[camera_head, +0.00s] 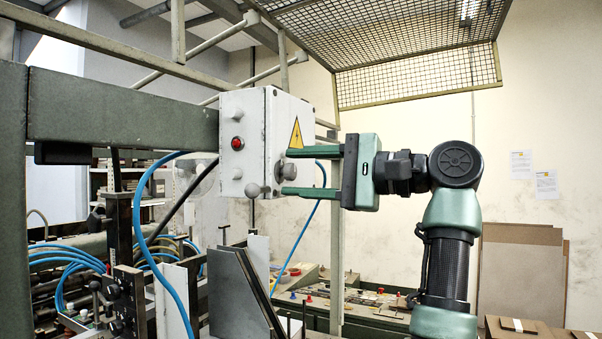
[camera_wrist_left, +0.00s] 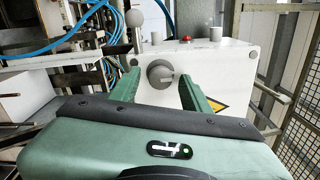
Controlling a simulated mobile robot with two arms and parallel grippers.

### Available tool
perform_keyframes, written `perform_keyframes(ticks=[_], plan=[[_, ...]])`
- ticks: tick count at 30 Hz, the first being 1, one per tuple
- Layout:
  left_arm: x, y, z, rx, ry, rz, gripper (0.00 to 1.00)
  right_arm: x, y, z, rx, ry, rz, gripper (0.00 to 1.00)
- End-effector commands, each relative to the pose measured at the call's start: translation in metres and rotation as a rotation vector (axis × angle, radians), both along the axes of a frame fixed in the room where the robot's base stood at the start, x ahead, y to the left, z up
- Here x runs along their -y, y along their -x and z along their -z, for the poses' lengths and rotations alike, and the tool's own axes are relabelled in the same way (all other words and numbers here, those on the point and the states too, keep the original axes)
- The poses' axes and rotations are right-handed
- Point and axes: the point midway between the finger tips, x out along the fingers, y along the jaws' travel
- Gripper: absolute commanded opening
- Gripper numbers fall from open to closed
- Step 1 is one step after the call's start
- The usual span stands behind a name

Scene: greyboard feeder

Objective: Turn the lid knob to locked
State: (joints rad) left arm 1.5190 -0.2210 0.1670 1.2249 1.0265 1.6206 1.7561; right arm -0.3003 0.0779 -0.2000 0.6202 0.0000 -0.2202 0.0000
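The lid knob (camera_head: 280,171) is a grey round knob on the right-hand face of a white control box (camera_head: 236,140). In the left wrist view the knob (camera_wrist_left: 159,74) shows a pale pointer mark towards the right. My left gripper (camera_head: 286,171) points at that face, with one green finger above the knob and one below. In the left wrist view its fingers (camera_wrist_left: 158,78) stand either side of the knob, with gaps showing, so it is open and holds nothing. My right gripper is not in view.
The box has a red button (camera_head: 237,143), a ball-ended lever (camera_head: 252,190) near the lower finger, and a yellow warning triangle (camera_head: 296,134). A steel beam (camera_head: 120,125) meets it on the left. Blue hoses (camera_head: 142,240) and upright grey boards (camera_head: 236,295) are below.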

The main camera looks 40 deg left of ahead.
Motion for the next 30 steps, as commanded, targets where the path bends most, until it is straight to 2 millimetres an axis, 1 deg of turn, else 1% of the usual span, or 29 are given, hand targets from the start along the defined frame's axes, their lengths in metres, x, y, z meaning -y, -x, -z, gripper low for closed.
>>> perform_keyframes(ticks=[8, 11, 18, 21, 25, 30], plan=[[0.002, -0.001, 0.000, -0.001, 0.001, 0.001, 0.47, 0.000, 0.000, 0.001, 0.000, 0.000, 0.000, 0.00], [0.012, -0.005, 0.002, -0.002, -0.001, 0.003, 0.47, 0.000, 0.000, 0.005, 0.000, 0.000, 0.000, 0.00], [0.051, -0.016, 0.001, -0.002, -0.002, 0.003, 0.47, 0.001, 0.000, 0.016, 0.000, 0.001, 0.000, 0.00], [0.064, -0.021, 0.000, -0.001, -0.001, 0.002, 0.47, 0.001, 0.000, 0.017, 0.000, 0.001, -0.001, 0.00], [0.073, -0.023, 0.000, 0.000, -0.001, 0.000, 0.47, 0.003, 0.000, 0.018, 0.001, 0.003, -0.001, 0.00], [0.075, -0.024, 0.000, 0.000, 0.000, 0.000, 0.47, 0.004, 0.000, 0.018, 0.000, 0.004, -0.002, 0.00]])
